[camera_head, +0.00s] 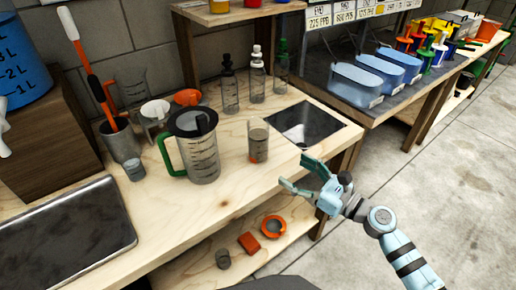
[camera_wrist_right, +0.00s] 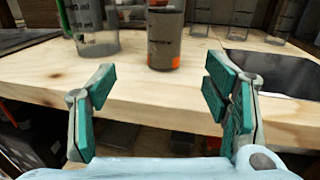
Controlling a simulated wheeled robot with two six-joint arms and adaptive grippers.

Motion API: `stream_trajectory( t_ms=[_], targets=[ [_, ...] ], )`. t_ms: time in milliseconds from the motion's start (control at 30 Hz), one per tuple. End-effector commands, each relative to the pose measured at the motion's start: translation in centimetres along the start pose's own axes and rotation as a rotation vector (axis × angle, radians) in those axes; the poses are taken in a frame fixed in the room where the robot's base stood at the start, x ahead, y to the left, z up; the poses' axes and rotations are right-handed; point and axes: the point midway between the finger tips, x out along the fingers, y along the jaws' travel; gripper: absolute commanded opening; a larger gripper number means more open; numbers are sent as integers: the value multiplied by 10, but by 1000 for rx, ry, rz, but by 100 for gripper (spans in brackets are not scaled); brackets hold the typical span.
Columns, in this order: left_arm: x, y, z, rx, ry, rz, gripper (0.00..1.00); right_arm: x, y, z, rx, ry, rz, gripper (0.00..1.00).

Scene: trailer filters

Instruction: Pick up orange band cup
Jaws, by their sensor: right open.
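The orange band cup (camera_head: 258,141) is a clear grey cup with an orange mark near its base. It stands upright on the wooden bench, left of the sink. In the right wrist view the cup (camera_wrist_right: 165,36) stands ahead, between the fingers in the picture but beyond their tips. My right gripper (camera_head: 300,173) is open and empty at the bench's front edge, in front and to the right of the cup. Its teal finger pads show in the right wrist view (camera_wrist_right: 160,90). My left gripper is not in view.
A measuring pitcher (camera_head: 203,160) with a green handle stands left of the cup. The sink (camera_head: 305,124) is to its right, with several bottles behind, one being a clear bottle (camera_head: 257,78). A lower shelf (camera_head: 205,268) holds orange parts. Bare bench lies before the cup.

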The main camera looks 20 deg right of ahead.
Motion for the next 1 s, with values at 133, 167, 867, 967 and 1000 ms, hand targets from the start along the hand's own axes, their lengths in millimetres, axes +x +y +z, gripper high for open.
stream_trajectory(
  t_ms=[133,167,867,967,1000],
  targets=[
    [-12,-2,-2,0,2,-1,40,42,-1,7,10,-6,-2,70],
    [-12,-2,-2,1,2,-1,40,49,-1,6,10,-6,-3,70],
    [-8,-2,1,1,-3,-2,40,118,-6,6,12,-1,-4,62],
    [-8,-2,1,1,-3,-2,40,118,-6,6,12,-1,-4,46],
    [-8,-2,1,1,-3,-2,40,118,-6,6,12,-1,-4,40]
  ],
)
